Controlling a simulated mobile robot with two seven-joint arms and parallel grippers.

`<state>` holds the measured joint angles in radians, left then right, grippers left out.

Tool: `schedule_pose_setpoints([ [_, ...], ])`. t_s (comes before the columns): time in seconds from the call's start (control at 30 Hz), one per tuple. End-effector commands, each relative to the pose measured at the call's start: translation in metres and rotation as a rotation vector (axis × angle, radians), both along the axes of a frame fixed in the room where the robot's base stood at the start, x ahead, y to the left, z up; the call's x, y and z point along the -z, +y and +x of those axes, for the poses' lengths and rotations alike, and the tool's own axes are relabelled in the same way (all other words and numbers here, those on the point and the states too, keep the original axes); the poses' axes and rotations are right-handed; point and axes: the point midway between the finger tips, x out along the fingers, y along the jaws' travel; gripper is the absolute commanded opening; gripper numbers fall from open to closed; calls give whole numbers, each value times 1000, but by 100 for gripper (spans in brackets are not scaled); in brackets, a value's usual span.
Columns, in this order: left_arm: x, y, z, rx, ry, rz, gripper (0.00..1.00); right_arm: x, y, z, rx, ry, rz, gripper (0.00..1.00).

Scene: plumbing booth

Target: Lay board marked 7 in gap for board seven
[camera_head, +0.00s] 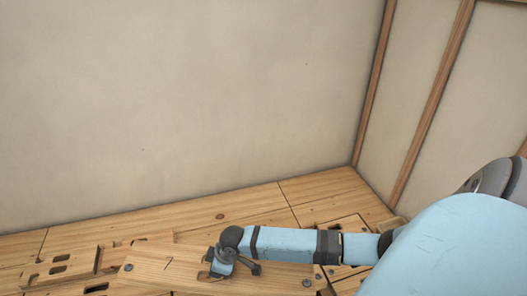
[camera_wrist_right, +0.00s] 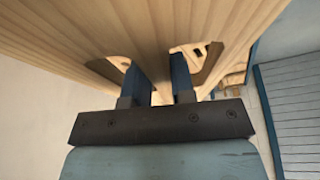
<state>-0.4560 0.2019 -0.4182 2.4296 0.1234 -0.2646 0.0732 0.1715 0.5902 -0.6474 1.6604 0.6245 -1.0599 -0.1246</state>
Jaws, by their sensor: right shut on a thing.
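A long wooden board (camera_head: 165,266) spans the lower middle of the head view, with a dark round fitting near each end. No number shows on it, so I cannot tell if it is the board marked 7. My right gripper (camera_head: 218,267) is shut on this board near its middle. In the right wrist view, the fingers of the right gripper (camera_wrist_right: 161,82) go through two openings in the board (camera_wrist_right: 150,25) and clasp the wood between them. The gap for board seven cannot be made out; the held board and arm hide part of the floor. My left gripper is out of view.
Several boards with slots (camera_head: 62,268) lie at the lower left. More slotted wood (camera_head: 345,226) shows right of the held board. Plank flooring (camera_head: 200,213) runs along the plain back wall (camera_head: 180,100). A wall with wooden studs (camera_head: 430,105) stands at the right.

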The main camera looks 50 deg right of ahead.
Motion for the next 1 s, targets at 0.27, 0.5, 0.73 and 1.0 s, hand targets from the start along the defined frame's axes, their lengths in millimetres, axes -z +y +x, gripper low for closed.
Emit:
schedule_pose_setpoints([
  [0.27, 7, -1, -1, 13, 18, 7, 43, 118, -23, -83, -223, 5, 1, 0],
  [0.5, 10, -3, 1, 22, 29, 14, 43, 171, -39, -135, -339, 0, 1, 0],
  [0.73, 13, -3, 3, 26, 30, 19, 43, 185, -43, -149, -371, -3, 0, 0],
  [1.0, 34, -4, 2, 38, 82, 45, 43, 198, -43, -149, -371, -3, 0, 0],
])
